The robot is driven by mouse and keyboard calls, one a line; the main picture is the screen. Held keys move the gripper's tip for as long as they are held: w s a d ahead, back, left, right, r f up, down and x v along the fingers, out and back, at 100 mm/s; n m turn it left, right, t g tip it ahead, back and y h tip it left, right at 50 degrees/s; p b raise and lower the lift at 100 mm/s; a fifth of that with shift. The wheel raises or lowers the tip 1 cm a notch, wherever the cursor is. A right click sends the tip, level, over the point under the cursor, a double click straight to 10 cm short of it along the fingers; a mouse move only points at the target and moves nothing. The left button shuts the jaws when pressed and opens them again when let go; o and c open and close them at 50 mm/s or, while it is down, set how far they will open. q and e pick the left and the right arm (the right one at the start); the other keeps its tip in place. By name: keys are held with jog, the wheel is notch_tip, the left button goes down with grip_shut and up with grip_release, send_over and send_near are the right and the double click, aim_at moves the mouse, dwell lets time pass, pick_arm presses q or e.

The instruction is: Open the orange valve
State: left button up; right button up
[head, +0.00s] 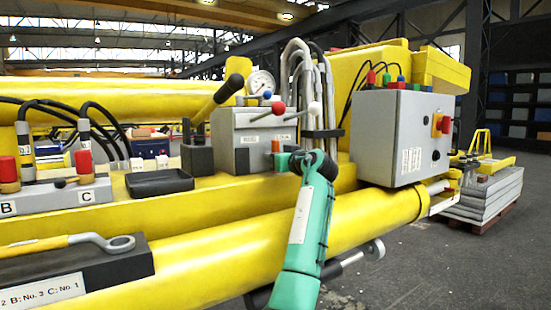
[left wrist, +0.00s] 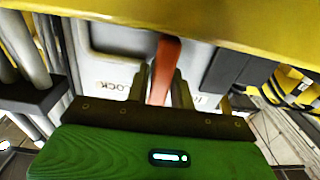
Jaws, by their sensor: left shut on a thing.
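The orange valve handle (head: 276,146) is at the front right of a grey control block (head: 245,125) on the yellow boom. My left gripper (head: 285,150) reaches up to it from below, its dark end right beside the handle. In the left wrist view the two fingers (left wrist: 160,88) stand on either side of the orange handle (left wrist: 165,62), shut on it. A plate with lettering that reads "LOCK" (left wrist: 118,87) lies behind the fingers. The head view hides most of the finger contact. My right gripper is not in view.
A grey box (head: 390,140) with coloured buttons stands to the right. Grey pipes (head: 305,85) rise behind the gripper. Levers with red and white knobs (head: 279,108) are just above. A wrench (head: 110,242) and a black tray (head: 160,182) lie at left.

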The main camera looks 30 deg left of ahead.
pick_arm(q)
jog(key=shift+f, duration=0.15)
jog(key=o, duration=0.9)
jog(key=shift+c, duration=0.2)
jog(key=shift+s+d, duration=0.1)
jog(key=shift+d, duration=0.15)
jog(key=b+v, duration=0.2)
jog(key=v, duration=1.1)
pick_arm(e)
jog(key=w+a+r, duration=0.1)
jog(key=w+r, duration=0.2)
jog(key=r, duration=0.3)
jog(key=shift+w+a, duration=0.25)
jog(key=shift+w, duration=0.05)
pick_arm(q)
jog(key=shift+d, duration=0.15)
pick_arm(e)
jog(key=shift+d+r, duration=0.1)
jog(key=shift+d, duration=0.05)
